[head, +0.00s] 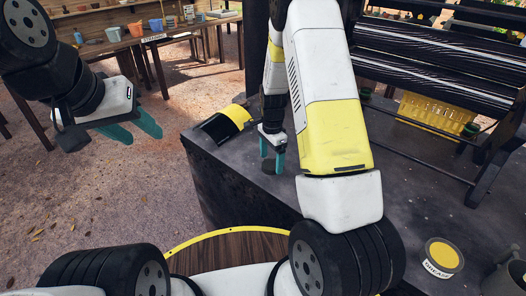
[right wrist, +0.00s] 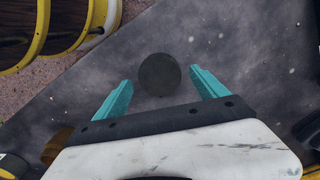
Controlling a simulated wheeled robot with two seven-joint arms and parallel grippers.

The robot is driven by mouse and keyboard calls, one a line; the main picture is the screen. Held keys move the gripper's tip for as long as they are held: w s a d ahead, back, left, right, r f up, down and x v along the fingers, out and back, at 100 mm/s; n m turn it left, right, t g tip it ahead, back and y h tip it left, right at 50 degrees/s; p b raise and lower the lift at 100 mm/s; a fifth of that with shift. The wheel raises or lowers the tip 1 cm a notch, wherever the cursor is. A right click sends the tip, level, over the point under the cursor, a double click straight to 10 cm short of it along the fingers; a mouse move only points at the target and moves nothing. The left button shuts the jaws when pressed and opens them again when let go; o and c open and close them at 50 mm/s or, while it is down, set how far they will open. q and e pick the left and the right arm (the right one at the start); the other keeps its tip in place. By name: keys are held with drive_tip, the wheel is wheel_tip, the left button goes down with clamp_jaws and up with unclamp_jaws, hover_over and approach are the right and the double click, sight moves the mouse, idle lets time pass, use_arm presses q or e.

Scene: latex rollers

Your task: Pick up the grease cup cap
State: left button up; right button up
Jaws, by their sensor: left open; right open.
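The grease cup cap looks like a small dark round disc. It lies on the dark grey bench top and shows between my right gripper's fingers in the right wrist view (right wrist: 159,74). In the head view the cap (head: 268,167) is partly covered by the fingers. My right gripper (head: 272,163) has teal fingers and points down over the cap. It is open, with a finger on either side and gaps to the cap in the wrist view (right wrist: 160,95). My left gripper (head: 140,130) is open and empty, out over the gravel left of the bench.
A grease tin (head: 442,255) with a yellow top stands at the bench's right. A roller machine (head: 435,75) with a yellow crate (head: 435,112) stands behind. A black and yellow object (head: 228,122) lies at the bench's left edge. A wooden table (head: 130,42) stands far back.

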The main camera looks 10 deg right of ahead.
drive_tip(key=shift+f, duration=0.9)
drive_tip(key=shift+c, duration=0.4)
drive_tip(key=c, duration=1.4)
drive_tip(key=shift+r, duration=0.15)
